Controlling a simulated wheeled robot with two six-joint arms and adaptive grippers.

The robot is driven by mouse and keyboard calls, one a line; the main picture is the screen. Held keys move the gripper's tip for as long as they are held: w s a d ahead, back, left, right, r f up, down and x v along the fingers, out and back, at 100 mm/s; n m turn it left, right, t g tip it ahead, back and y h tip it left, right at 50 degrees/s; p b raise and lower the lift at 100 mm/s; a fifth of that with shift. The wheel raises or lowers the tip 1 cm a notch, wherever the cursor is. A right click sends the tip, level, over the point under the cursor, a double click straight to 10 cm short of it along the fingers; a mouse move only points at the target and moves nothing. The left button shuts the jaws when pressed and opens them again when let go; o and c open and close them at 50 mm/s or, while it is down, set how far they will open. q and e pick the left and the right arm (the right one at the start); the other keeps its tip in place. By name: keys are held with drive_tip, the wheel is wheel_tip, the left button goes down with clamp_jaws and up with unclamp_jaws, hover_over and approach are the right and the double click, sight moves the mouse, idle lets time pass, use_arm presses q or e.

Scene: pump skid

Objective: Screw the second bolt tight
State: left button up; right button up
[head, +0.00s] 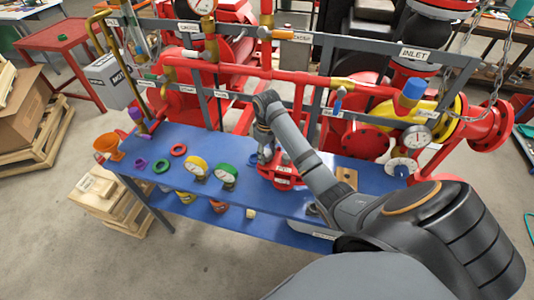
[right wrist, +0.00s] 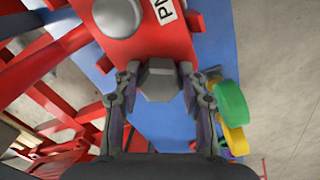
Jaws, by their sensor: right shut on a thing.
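The bolt (right wrist: 160,80) shows in the right wrist view as a grey hexagonal head against the end of a red housing (right wrist: 135,45). My right gripper (right wrist: 158,92) is shut on the bolt head, with one finger on each side. In the head view my right gripper (head: 266,152) reaches down to the red housing (head: 283,180) on the blue bench (head: 265,204). The bolt is hidden there by my gripper and arm. How deep the bolt sits cannot be told. A round grey part (right wrist: 117,15) shows on the housing. My left gripper is not in view.
Coloured rings and an orange funnel (head: 108,147) lie farther left. Red pipes and a grey frame (head: 300,84) rise behind the bench. A wooden block (head: 347,177) sits to the right.

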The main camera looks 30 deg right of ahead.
drive_tip(key=shift+c, duration=0.7)
drive_tip(key=shift+r, duration=0.1)
drive_tip(key=shift+r+m+p, duration=0.15)
drive_tip(key=shift+m+p, duration=0.55)
drive_tip(key=shift+p, duration=0.45)
drive_tip(key=m+p, duration=0.3)
drive_tip(key=p, duration=0.1)
drive_tip(key=m+p, duration=0.3)
drive_tip(key=shift+f+m, duration=0.2)
drive_tip(key=shift+m, duration=0.7)
drive_tip(key=shift+f+m, duration=0.1)
drive_tip(key=shift+m, duration=1)
drive_tip(key=m, duration=0.3)
drive_tip(key=shift+m, duration=0.3)
drive_tip(key=o, duration=1.3)
drive_tip(key=shift+c, duration=0.2)
